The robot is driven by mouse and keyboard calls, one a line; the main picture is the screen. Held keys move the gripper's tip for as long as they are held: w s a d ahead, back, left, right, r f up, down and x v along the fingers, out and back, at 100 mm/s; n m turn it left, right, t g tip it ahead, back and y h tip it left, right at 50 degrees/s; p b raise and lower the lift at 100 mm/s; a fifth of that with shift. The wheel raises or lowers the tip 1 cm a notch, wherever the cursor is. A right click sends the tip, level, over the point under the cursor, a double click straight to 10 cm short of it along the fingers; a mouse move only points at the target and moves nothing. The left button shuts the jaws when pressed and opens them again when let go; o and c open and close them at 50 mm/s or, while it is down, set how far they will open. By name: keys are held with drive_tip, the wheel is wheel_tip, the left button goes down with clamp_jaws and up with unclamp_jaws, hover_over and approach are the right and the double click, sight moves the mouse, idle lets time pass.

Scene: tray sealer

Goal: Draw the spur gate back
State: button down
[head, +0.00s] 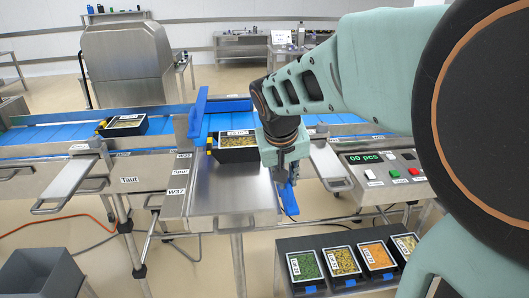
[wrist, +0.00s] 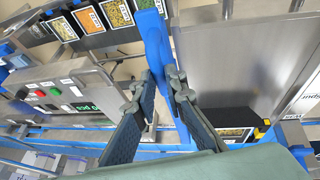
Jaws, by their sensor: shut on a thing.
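The blue bar I take to be the spur gate (wrist: 155,40) runs between my fingers in the wrist view, along the edge of the bare steel spur plate (wrist: 215,60). In the head view its lower end (head: 288,199) shows below my gripper (head: 287,172), at the right edge of the spur plate (head: 235,195). My gripper (wrist: 161,82) is shut on the bar, one finger on each side. My wrist hides much of the bar in the head view. A "Spur" label (head: 180,173) is on the plate's left side.
A filled black tray (head: 238,148) sits at the spur's back end, left of my gripper. Another (head: 124,126) is on the blue belt farther left. A blue bar (head: 198,112) stands across the belt. A control box (head: 384,172) is at right; several filled trays stand on a low bench (head: 300,242).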

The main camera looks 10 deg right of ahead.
drive_tip(key=shift+s, duration=0.45)
drive_tip(key=c, duration=2)
unclamp_jaws()
drive_tip(key=shift+o, duration=0.2)
drive_tip(key=shift+w, duration=0.15)
